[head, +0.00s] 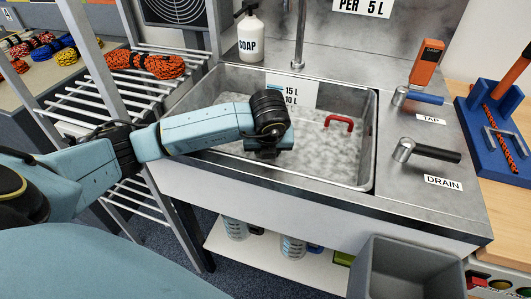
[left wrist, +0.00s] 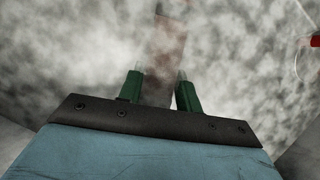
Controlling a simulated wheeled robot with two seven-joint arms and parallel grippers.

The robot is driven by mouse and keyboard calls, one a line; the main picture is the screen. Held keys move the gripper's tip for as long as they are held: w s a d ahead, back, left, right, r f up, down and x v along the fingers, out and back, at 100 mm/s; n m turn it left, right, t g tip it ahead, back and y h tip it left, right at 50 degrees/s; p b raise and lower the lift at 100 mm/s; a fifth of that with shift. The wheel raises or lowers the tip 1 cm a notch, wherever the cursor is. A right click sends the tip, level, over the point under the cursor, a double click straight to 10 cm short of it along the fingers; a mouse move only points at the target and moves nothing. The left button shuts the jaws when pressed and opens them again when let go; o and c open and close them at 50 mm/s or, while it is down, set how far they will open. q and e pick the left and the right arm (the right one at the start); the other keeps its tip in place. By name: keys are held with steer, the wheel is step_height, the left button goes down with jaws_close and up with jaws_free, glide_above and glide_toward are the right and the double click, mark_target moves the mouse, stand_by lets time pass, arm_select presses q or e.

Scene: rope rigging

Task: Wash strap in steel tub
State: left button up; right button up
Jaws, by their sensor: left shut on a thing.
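The steel tub (head: 368,150) is set into the counter and holds cloudy, foamy-looking water (head: 315,150). My left arm reaches over the tub from the left, with its gripper low at the water; the fingers are hidden in the head view. In the left wrist view, my left gripper (left wrist: 160,74) has its two green fingers on either side of a faded, brownish-red strap (left wrist: 165,50) and is shut on it. The strap runs away from the fingers into the cloudy water, where its far end blurs out. My right gripper is not in view.
A red handle (head: 340,122) sticks up in the tub. A soap bottle (head: 250,35) stands behind the tub. The blue tap lever (head: 420,97) and black drain lever (head: 432,152) are at right. A wire rack (head: 130,110) stands left; a grey bin (head: 410,270) stands in front.

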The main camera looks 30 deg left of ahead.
arm_select(q)
steer(key=shift+s+d+f, duration=0.1)
steer(key=shift+s+d, duration=0.05)
steer(key=shift+d, duration=1.1)
steer(key=shift+s+d+f, duration=0.1)
steer(key=shift+d, duration=1.15)
steer(key=shift+w+r+p, duration=0.15)
steer(key=shift+r+p, duration=0.2)
steer(key=shift+r, duration=0.2)
steer(key=shift+w+r+p, duration=0.4)
steer(key=shift+r+p, duration=0.15)
steer(key=shift+r, duration=0.05)
steer(key=shift+s+a+r+p, duration=0.1)
steer(key=shift+a+r+p, duration=0.1)
steer(key=shift+r+p, duration=0.8)
step_height(320, 180, up, 14)
steer(key=p, duration=0.8)
steer(key=shift+p, duration=0.4)
